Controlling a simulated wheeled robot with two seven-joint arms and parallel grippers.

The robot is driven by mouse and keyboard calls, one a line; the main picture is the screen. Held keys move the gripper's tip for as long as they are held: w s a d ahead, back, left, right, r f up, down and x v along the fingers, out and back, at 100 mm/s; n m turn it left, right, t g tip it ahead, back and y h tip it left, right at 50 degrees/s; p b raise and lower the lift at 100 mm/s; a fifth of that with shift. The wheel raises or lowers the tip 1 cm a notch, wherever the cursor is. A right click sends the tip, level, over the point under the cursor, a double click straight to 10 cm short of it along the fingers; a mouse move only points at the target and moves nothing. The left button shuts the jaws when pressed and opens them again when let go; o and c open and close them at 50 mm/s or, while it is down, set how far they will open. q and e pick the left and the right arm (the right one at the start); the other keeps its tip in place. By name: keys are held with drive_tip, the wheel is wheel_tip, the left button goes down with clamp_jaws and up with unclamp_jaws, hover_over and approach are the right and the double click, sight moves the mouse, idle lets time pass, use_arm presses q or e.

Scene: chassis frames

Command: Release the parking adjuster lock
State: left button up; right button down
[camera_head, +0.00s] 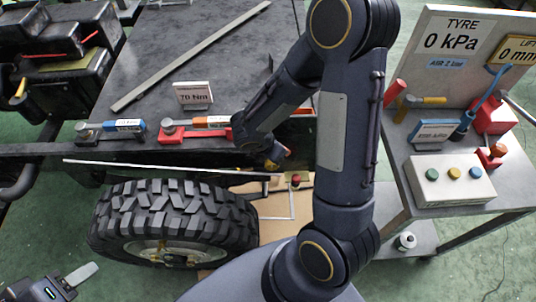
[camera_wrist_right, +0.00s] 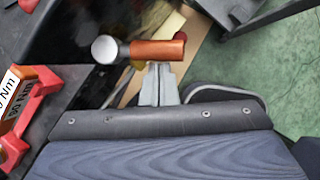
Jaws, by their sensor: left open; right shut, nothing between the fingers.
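An orange cylindrical handle (camera_wrist_right: 158,49) with a round silver end (camera_wrist_right: 104,49) lies just beyond my right fingertips in the right wrist view; I cannot tell for sure whether it is the parking adjuster lock. My right gripper (camera_wrist_right: 158,70) is shut and empty, its tips at or very near the handle's lower side; contact is unclear. In the head view my right arm hides most of that spot, beside the table edge above the tyre. My left gripper (camera_head: 69,282) is open and empty at the bottom left, away from the tyre (camera_head: 170,222).
The dark table (camera_head: 215,75) holds a long bar (camera_head: 190,55), a 70 Nm sign (camera_head: 194,95), a blue-handled tool (camera_head: 112,130) and a red cradle (camera_head: 195,133). A red knob (camera_head: 296,180) stands right of the tyre. A trolley with a button box (camera_head: 452,180) stands at right.

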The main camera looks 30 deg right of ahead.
use_arm(q)
drive_tip(key=shift+f+b, duration=0.55)
drive_tip(key=shift+f, duration=0.2)
use_arm(e)
drive_tip(key=d+n, duration=0.1)
drive_tip(key=d+n+t, duration=0.1)
drive_tip(key=shift+s+d+n, duration=0.15)
drive_tip(key=shift+s+n, duration=0.05)
drive_tip(key=shift+n, duration=0.1)
drive_tip(key=shift+d, duration=0.15)
use_arm(q)
drive_tip(key=shift+f, duration=0.1)
